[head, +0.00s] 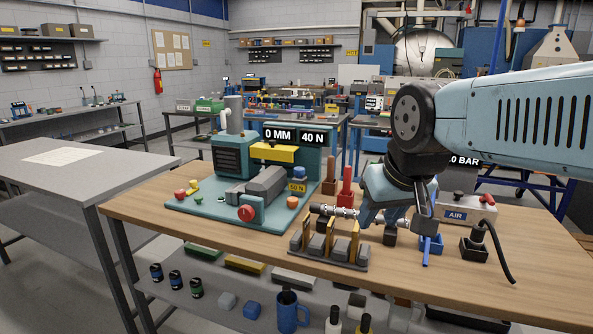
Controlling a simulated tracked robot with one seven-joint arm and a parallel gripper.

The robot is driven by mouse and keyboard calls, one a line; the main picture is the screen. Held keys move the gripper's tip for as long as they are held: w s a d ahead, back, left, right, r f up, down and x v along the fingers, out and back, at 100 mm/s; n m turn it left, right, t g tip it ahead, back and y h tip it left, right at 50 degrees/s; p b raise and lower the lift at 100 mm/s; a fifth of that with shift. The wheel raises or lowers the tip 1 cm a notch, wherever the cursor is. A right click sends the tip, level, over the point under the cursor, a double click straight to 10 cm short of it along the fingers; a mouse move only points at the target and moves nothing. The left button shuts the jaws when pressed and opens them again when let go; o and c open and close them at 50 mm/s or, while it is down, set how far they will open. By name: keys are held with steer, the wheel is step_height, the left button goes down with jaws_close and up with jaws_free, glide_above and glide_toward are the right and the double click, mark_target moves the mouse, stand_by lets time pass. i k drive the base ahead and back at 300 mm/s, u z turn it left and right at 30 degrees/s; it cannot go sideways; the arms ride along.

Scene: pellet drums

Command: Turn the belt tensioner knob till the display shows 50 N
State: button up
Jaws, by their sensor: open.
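The teal machine (252,165) stands on the wooden bench left of centre. Its black displays read 0 MM (280,134) and 40 N (313,138). A blue knob (298,171) sits at its right side, above a small yellow label that seems to read 50 N or 60 N. A red knob (246,213) faces front on the machine; I cannot tell from the picture which knob sets the belt tension. My gripper (399,216) is open, pointing down over the bench to the right of the machine, apart from both knobs. Its fingertips are partly hard to make out.
A rack with grey blocks and yellow uprights (328,259) stands at the bench's front. Metal fittings (323,210) and a red holder (346,196) lie between machine and gripper. An AIR box (466,211) and a black holder (474,248) stand right. The bench's left front is clear.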

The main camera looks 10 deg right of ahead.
mark_target(298, 172)
steer(key=z, duration=0.05)
steer(key=i, duration=0.9)
steer(key=u, duration=0.1)
